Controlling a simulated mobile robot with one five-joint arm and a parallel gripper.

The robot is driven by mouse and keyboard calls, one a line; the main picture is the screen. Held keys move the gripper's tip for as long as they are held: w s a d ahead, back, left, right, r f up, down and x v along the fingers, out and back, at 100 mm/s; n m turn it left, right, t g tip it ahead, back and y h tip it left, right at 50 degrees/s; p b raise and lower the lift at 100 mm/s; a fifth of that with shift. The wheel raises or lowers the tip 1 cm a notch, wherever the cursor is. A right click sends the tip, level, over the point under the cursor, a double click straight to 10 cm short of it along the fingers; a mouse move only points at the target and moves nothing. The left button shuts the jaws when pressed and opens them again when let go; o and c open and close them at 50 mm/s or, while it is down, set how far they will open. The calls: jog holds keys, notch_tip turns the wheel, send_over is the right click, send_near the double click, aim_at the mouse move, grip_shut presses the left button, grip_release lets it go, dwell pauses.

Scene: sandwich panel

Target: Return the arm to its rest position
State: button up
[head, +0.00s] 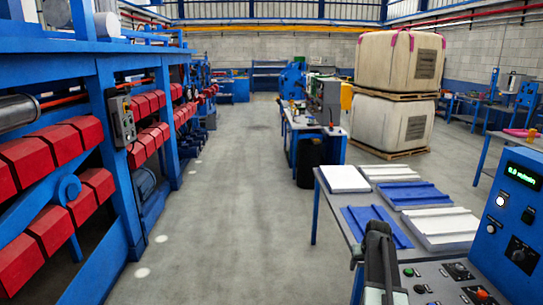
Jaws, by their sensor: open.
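My gripper (378,229) shows at the bottom of the head view, right of centre, as a dark grey and black shape pointing up. It is open, and I see nothing held in it. It appears in front of the near edge of a table (328,218) that bears white and blue panels. A blue panel (372,226) lies just beyond it in the picture; I cannot tell the gap between them. The rest of my arm is mostly out of view.
A grey button panel (446,283) and a blue control box (508,215) with a green display stand at the right. A blue machine frame with red blocks (62,140) lines the left. Wrapped stacks (398,62) stand behind. The grey aisle floor (235,190) is clear.

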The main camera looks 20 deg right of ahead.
jog(key=w+a+n+g+y, duration=0.15)
jog(key=a+n, duration=0.25)
jog(key=a, duration=2.7)
jog(key=s+a+f+n, duration=0.1)
jog(key=s+a, duration=0.4)
jog(key=a, duration=0.6)
jog(key=s+g, duration=0.2)
jog(key=s, duration=0.4)
jog(key=shift+s+a+f+m, duration=0.2)
jog(key=shift+s+f+m, duration=0.05)
jog(key=shift+s+m, duration=0.15)
